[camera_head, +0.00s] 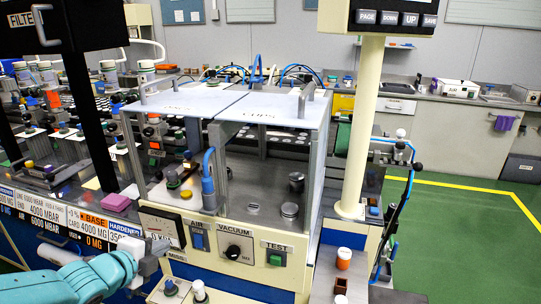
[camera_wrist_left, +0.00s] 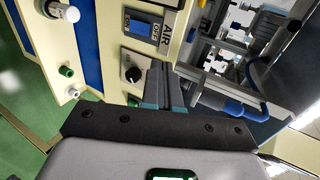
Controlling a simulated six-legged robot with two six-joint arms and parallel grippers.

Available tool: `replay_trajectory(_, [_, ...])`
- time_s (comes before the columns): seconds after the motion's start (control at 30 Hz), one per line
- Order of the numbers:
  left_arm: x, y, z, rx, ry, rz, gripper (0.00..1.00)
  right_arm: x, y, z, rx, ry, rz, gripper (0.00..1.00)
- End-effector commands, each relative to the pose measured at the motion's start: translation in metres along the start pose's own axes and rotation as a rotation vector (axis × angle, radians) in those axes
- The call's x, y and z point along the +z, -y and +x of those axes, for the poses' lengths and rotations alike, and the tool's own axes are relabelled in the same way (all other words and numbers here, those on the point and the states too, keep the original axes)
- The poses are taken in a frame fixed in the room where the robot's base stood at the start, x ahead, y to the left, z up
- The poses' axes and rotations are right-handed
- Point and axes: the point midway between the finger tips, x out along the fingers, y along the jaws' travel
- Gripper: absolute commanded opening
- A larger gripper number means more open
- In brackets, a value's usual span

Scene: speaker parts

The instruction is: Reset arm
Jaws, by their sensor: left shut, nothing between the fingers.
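My left arm comes in teal from the lower left in the head view, and its grey gripper (camera_head: 152,258) is in front of the machine's control panel (camera_head: 262,245). In the left wrist view the gripper (camera_wrist_left: 165,92) has its two fingers together, with nothing between them. The panel with its AIR switch (camera_wrist_left: 145,24) and black vacuum knob (camera_wrist_left: 132,73) lies beyond the fingertips. I cannot tell whether the fingers touch the panel. My right gripper is in neither view.
A glass-topped cabinet (camera_head: 265,105) stands behind the panel. A cream post (camera_head: 362,130) rises on its right. Small jars, one with an orange band (camera_head: 343,259), stand at the front right. Green floor (camera_head: 460,235) is open at the right.

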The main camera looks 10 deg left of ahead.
Motion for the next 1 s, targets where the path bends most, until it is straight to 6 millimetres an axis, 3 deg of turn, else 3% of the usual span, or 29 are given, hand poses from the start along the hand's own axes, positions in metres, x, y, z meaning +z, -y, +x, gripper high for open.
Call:
replay_trajectory(0.07, [-0.015, -0.008, 0.012, 0.028, -0.039, -0.004, 0.00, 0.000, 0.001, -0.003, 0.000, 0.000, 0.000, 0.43])
replay_trajectory(0.17, [-0.050, -0.044, 0.037, 0.117, -0.129, -0.027, 0.00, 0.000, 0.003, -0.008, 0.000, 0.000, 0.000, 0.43])
replay_trajectory(0.27, [-0.102, -0.105, 0.060, 0.262, -0.222, -0.130, 0.00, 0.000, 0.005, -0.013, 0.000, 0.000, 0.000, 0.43])
replay_trajectory(0.37, [-0.154, -0.172, 0.064, 0.447, -0.260, -0.337, 0.00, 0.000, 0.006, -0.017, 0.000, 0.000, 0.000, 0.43])
replay_trajectory(0.47, [-0.201, -0.241, 0.051, 0.662, -0.217, -0.604, 0.00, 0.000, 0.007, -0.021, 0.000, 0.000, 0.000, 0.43])
replay_trajectory(0.53, [-0.228, -0.286, 0.032, 0.819, -0.127, -0.811, 0.00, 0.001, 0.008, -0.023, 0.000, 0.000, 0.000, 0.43])
replay_trajectory(0.6, [-0.248, -0.327, 0.006, 0.964, 0.020, -1.024, 0.00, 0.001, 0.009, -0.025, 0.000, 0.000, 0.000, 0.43])
replay_trajectory(0.7, [-0.263, -0.373, -0.033, 1.105, 0.329, -1.342, 0.00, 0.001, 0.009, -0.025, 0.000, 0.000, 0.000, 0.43])
replay_trajectory(0.83, [-0.255, -0.384, -0.048, 1.074, 0.644, -1.656, 0.00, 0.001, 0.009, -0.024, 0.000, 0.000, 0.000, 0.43])
replay_trajectory(1.0, [-0.253, -0.385, -0.048, 1.033, 0.768, -1.805, 0.00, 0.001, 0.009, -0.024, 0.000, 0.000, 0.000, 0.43])
